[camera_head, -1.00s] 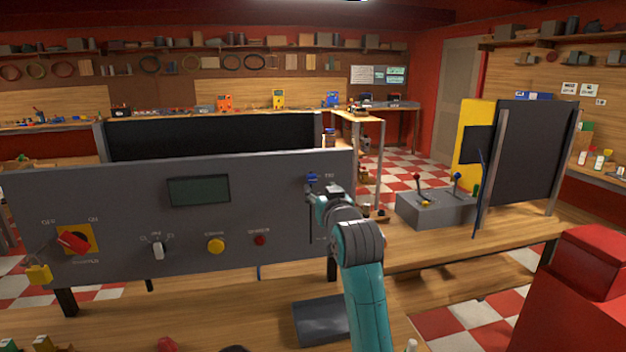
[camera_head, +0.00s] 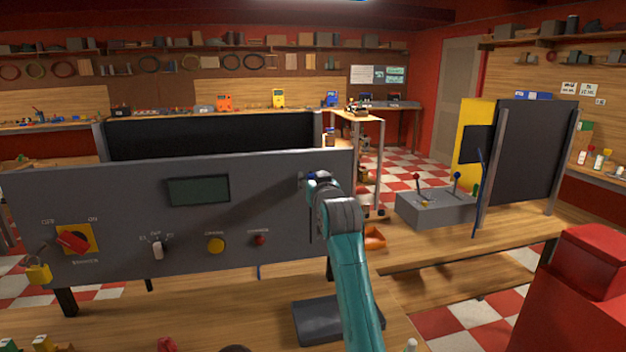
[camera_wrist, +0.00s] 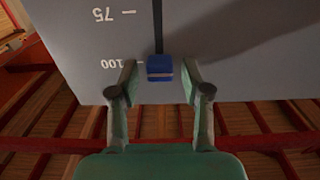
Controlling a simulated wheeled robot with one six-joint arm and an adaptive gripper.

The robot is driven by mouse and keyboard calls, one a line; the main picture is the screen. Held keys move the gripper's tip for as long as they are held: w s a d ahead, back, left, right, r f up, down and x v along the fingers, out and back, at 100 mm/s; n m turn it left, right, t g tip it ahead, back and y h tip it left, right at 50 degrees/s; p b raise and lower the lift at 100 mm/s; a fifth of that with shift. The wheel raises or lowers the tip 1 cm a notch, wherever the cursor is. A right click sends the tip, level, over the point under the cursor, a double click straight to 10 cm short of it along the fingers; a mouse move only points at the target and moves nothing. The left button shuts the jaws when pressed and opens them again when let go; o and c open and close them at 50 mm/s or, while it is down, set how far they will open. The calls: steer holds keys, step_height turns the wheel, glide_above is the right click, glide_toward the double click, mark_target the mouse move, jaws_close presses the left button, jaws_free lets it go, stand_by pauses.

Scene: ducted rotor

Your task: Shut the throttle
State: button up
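The throttle is a blue slider knob (camera_wrist: 160,68) at the end of a dark vertical slot (camera_wrist: 158,22) in the grey panel (camera_head: 120,190). In the wrist view the lettering is upside down, and the knob sits level with the 100 mark. My gripper (camera_wrist: 159,72) is open, with one finger on each side of the knob and a small gap on both sides. In the head view my gripper (camera_head: 316,182) is at the panel's upper right and mostly covers the knob; the slot shows below it.
A grey lever box (camera_head: 435,209) stands to the right. A red cabinet (camera_head: 580,290) is at front right.

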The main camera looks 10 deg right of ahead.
mark_target(311, 239)
jaws_close()
steer(key=shift+f, duration=0.1)
step_height(311, 239, down, 20)
steer(key=shift+f, duration=0.25)
steer(key=shift+o, duration=1.4)
jaws_free()
steer(key=shift+s, duration=0.1)
steer(key=s, duration=1.1)
steer(key=shift+s, duration=0.4)
